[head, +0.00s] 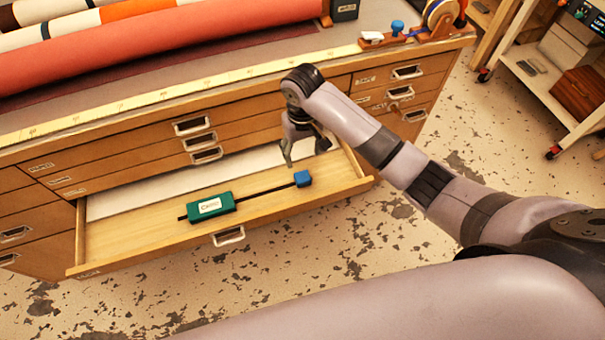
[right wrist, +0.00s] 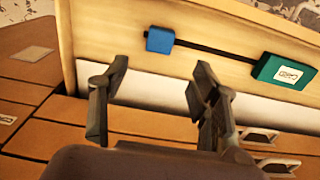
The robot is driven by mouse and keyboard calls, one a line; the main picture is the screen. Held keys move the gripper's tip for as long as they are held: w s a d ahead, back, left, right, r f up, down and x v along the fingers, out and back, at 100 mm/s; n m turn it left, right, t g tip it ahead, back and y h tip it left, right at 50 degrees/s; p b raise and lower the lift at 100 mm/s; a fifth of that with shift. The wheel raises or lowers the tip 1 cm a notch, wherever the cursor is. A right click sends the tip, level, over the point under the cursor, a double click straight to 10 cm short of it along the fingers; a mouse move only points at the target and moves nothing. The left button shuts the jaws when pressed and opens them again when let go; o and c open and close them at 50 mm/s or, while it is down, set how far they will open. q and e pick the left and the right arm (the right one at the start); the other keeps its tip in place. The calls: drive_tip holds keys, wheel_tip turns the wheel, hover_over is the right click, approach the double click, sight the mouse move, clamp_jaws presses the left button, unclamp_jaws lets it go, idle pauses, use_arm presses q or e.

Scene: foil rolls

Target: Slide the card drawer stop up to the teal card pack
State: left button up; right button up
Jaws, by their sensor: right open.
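The teal card pack (head: 211,207) lies in the open wooden drawer (head: 150,234), with a white label on it. A dark rail (head: 262,193) runs along the drawer from the pack to the right. The blue stop (head: 302,178) sits at the rail's right end, apart from the pack. My right gripper (head: 305,158) is open and empty above the drawer's right part, behind the stop. In the right wrist view the stop (right wrist: 160,40) shows beyond the open fingers (right wrist: 155,105), with the teal pack (right wrist: 287,73) at right. My left gripper is not in view.
A white sheet (head: 150,192) lies in the drawer behind the rail. The drawer's front has a metal handle (head: 229,236). Closed drawers sit above it. Large rolls (head: 170,40) lie on the cabinet top. A wheeled cart (head: 545,85) stands at right; the floor in front is clear.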

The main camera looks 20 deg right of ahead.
sight(303, 176)
wheel_tip(303, 176, down, 12)
drive_tip(key=shift+r+b, duration=0.1)
drive_tip(key=shift+b, duration=0.4)
drive_tip(key=shift+c, duration=0.2)
clamp_jaws()
idle(0.4)
